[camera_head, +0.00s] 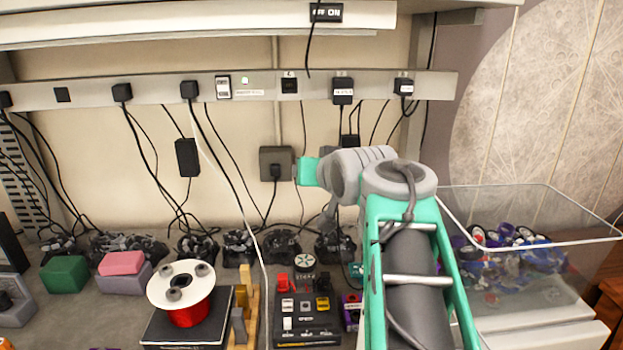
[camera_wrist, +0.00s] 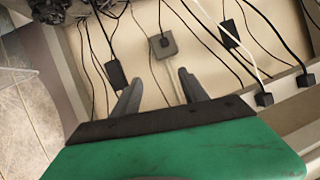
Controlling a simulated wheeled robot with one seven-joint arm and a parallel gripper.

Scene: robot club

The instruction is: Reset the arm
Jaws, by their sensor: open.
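My arm reaches forward over the right part of the workbench in the head view, with teal and grey links. The hand itself is mostly hidden there behind the arm. In the wrist view my gripper (camera_wrist: 158,92) shows two dark grey fingers held apart, with nothing between them. Behind the fingers are the wall, hanging cables and a grey socket box (camera_wrist: 163,46). The same kind of socket box shows on the wall in the head view (camera_head: 276,160).
A clear bin (camera_head: 560,215) of colourful parts stands right of my arm. A red wire spool (camera_head: 188,312), a black switch panel (camera_head: 306,325) and green and pink blocks (camera_head: 64,274) sit on the bench. A power rail (camera_head: 150,92) with cables runs along the wall.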

